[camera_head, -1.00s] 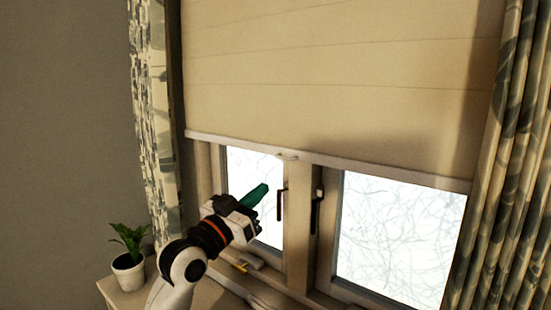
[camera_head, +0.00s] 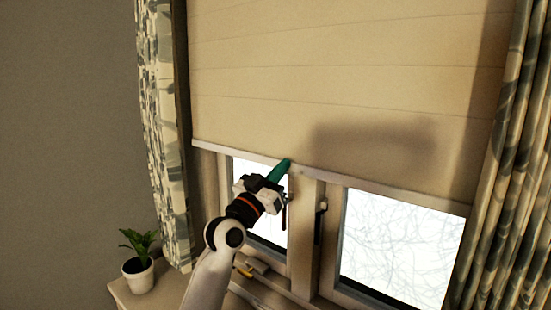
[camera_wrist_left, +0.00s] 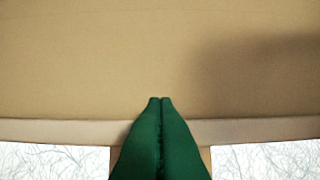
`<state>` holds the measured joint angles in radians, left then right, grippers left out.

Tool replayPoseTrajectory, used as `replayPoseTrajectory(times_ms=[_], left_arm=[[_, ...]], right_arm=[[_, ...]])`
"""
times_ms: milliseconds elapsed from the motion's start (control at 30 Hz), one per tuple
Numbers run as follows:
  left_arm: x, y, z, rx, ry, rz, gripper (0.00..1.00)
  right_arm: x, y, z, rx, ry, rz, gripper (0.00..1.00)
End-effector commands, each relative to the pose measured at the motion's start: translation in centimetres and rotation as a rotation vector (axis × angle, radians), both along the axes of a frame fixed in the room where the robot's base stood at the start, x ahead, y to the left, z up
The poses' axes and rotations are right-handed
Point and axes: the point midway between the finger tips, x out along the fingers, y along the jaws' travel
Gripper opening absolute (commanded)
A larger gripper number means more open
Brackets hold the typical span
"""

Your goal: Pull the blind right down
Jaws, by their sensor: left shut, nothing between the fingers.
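The beige blind (camera_head: 330,80) covers the upper part of the window, and its pale bottom bar (camera_head: 400,192) hangs across the window with glass showing below. My left gripper (camera_head: 287,163) is shut, with green fingers pointing up at the middle of the bar. In the left wrist view the shut fingertips (camera_wrist_left: 160,99) overlap the bar (camera_wrist_left: 60,131) and reach just above it against the blind cloth (camera_wrist_left: 90,60). I cannot tell whether they touch it. The small pull tab on the bar is hidden behind the fingers. My right gripper is not in view.
Two window handles (camera_head: 320,222) stand out below the bar, one close beside my left gripper. Patterned curtains hang at left (camera_head: 163,130) and right (camera_head: 510,170). A potted plant (camera_head: 138,272) stands at the lower left.

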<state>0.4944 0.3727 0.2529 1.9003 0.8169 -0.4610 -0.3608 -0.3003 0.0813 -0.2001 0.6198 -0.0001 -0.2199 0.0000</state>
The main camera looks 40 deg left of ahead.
Motion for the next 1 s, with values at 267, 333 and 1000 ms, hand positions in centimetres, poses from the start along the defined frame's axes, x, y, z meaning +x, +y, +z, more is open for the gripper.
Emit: replayPoseTrajectory(times_ms=[267, 333, 1000], left_arm=[[0.1, 0.0, -0.8, -0.001, 0.000, 0.000, 0.00], [0.1, 0.0, -0.8, -0.001, 0.000, 0.000, 0.00], [0.1, -0.1, -11.2, 0.003, 0.006, -0.001, 0.00]], right_arm=[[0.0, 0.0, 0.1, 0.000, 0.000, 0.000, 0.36], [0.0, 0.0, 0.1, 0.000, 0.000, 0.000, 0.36], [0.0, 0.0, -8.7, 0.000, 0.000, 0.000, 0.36]])
